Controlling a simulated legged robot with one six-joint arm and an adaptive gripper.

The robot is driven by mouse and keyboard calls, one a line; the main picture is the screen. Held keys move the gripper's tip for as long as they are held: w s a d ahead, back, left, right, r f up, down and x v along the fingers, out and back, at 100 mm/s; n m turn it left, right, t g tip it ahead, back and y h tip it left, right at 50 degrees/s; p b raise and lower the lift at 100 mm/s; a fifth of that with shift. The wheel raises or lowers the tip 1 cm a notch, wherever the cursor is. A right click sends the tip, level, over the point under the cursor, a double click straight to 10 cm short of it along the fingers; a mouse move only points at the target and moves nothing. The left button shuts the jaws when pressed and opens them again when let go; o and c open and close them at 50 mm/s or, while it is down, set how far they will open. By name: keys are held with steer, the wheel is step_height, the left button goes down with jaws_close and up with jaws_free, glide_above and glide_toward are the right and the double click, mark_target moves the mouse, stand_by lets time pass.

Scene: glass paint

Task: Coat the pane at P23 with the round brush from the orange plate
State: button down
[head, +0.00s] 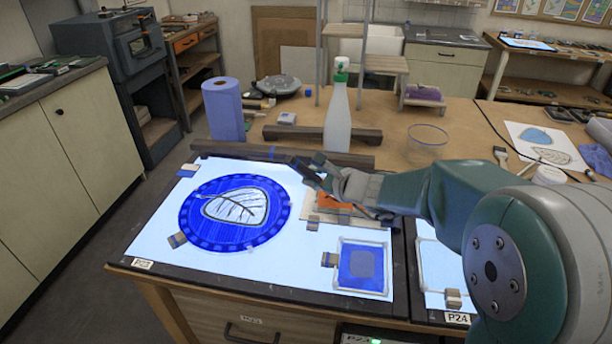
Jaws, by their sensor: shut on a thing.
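The round pane (188,217) lies flat on the lit glass table (150,236) whose front label (143,264) seems to read P23. It is deep blue with a pale, black-lined leaf (236,207) in its middle. My gripper (312,172) is low over the table, right of the pane's upper right edge and apart from it. It is shut on a thin thing I take for the round brush; its bristles are hard to make out. The orange plate (336,202) lies below my gripper, partly hidden by it.
A small square blue sample (362,268) lies at the front right. Behind the lit table stand a spray bottle (339,115), a blue paper roll (224,110) and a dark bar (285,154). A clear bowl (428,140) stands beyond my arm. A second lit panel, labelled P24 (457,318), is at right.

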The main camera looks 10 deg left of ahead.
steer(key=shift+d, duration=5.15)
steer(key=shift+r, duration=0.15)
steer(key=shift+r, duration=2.4)
